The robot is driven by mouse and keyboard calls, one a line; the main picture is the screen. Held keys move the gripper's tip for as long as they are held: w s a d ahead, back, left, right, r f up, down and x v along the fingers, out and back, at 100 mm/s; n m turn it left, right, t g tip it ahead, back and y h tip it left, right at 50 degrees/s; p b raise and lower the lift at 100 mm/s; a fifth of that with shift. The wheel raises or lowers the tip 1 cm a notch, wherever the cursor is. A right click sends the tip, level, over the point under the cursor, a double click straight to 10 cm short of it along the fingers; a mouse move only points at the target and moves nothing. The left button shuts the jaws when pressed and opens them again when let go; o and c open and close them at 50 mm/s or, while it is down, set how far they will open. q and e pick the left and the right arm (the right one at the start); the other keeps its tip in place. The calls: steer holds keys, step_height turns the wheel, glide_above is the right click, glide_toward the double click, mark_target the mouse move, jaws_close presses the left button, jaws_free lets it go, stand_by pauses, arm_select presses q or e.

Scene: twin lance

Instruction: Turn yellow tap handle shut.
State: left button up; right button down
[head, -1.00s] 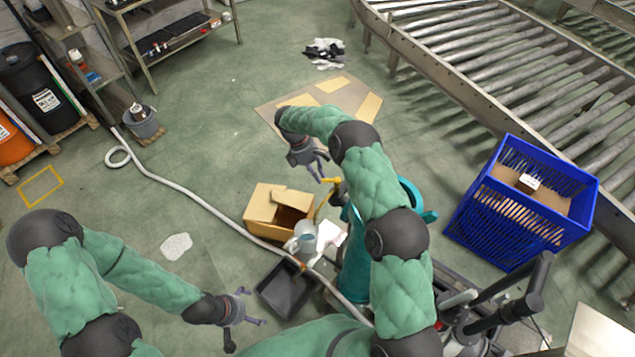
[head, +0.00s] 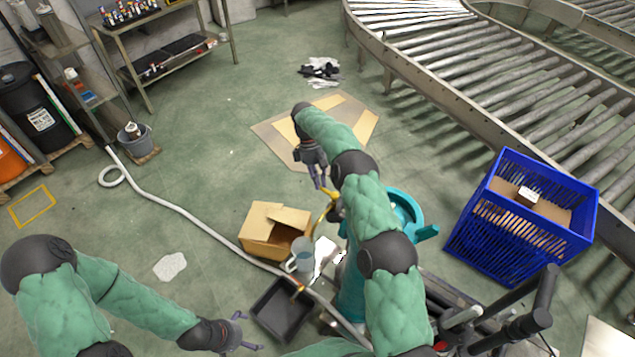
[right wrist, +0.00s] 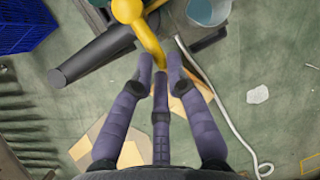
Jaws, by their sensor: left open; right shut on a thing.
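The yellow tap handle (right wrist: 147,40) is a rounded knob with a lever running down toward my right fingers in the right wrist view. It also shows small in the head view (head: 331,195). My right gripper (right wrist: 160,72) is shut on the end of the lever; in the head view (head: 321,186) it points down at the handle. The tap sits by a teal drum (head: 352,290), partly hidden behind my right arm. My left gripper (head: 252,334) is open and empty, low in the head view, left of a black tray (head: 268,322).
A cardboard box (head: 262,238) and a clear jug (head: 302,258) stand left of the drum. A pale hose (head: 190,218) crosses the floor. A blue crate (head: 500,240) stands right, before a roller conveyor (head: 480,75). Floor at left is mostly clear.

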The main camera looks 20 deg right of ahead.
steer(key=shift+s+f, duration=0.15)
steer(key=shift+f, duration=0.2)
steer(key=c, duration=1.4)
jaws_free()
steer(key=shift+o, duration=0.6)
steer(key=shift+r, duration=0.2)
step_height(320, 180, up, 10)
